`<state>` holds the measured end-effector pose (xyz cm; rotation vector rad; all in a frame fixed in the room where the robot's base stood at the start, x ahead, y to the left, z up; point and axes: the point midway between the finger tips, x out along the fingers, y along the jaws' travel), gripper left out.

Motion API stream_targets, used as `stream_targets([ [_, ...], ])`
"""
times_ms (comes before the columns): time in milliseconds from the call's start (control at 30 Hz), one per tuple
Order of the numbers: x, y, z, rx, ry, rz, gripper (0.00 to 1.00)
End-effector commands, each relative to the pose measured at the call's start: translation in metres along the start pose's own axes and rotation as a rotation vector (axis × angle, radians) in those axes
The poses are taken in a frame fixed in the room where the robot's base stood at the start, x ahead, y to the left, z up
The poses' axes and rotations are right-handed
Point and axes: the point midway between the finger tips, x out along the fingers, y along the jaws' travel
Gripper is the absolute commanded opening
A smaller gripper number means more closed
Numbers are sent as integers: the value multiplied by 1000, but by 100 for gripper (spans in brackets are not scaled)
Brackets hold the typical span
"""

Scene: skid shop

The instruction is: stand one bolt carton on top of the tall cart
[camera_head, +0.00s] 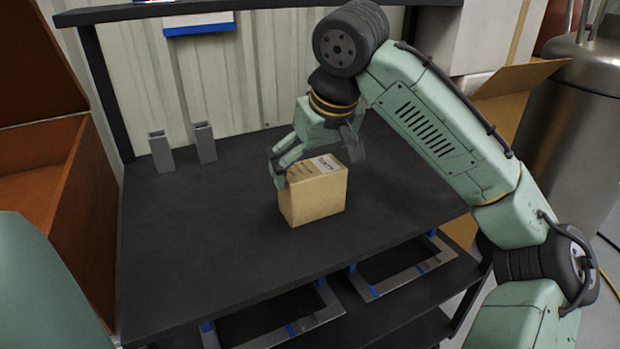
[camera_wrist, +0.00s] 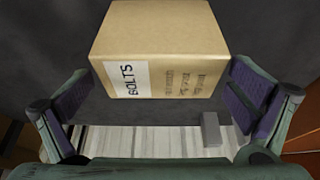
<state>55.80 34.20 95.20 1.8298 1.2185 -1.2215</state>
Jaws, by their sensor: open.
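A tan bolt carton (camera_head: 315,196) stands upright on the black top of a tall cart or bench (camera_head: 228,238), near its middle. In the wrist view the carton (camera_wrist: 160,40) shows a white BOLTS label and printed text. My gripper (camera_head: 318,158) is at the carton's upper end, pointing down toward it. Its two fingers are open, one on each side of the carton. In the wrist view, gaps show between the carton and both fingers of my gripper (camera_wrist: 155,100). The carton's far side is hidden.
Two short grey square tubes (camera_head: 161,152) (camera_head: 205,143) stand at the back left of the black top. Grey frames with blue marks (camera_head: 405,277) lie on the shelf below. A brown crate (camera_head: 40,170) is at left, a metal tank (camera_head: 565,130) at right. The top's front left is clear.

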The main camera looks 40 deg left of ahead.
Motion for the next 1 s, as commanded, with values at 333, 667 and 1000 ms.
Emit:
stream_targets([
  [333, -67, 1, 0, 1, 1, 3, 100],
  [667, -79, 0, 0, -1, 0, 0, 100],
  [1000, -59, -30, -36, -76, 177, -80, 100],
])
